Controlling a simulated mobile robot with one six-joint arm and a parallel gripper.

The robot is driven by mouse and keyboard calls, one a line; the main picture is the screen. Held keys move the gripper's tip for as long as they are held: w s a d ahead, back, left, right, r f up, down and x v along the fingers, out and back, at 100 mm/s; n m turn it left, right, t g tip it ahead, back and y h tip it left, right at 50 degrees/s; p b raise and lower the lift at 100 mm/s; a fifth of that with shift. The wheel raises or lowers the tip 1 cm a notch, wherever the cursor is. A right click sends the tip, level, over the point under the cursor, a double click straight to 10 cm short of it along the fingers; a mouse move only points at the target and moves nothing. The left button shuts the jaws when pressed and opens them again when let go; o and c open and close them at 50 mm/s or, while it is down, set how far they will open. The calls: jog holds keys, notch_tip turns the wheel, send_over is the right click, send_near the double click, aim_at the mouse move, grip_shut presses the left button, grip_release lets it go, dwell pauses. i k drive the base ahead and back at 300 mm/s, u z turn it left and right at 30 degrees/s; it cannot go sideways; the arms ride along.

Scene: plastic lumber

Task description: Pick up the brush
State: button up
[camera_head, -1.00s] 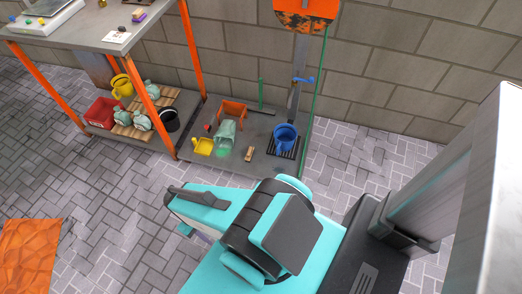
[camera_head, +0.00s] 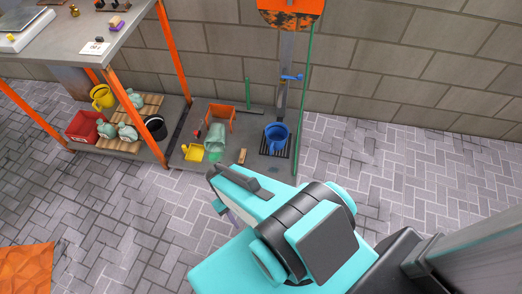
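I cannot tell for sure which thing is the brush. A small tan wooden block-like piece (camera_head: 243,156) lies on the low grey platform, left of the blue bucket, and may be it. A small purple and yellow piece (camera_head: 117,24) lies on the grey tabletop at the upper left and could also be it. Both are too small to make out. My turquoise and black arm fills the lower middle of the picture, well apart from both pieces. My gripper does not show clearly; the arm seems to hide it.
The platform holds a blue bucket (camera_head: 277,136), a yellow scoop (camera_head: 194,152), a pale green container (camera_head: 215,136) and an orange frame (camera_head: 221,112). The orange-legged table (camera_head: 125,38) has a shelf with a red crate (camera_head: 84,126), bags and a black bucket (camera_head: 156,127). Brick floor is open.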

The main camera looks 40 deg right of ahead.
aim_at(243, 152)
jog(key=z, duration=0.75)
jog(key=k, duration=1)
jog(key=i, duration=0.9)
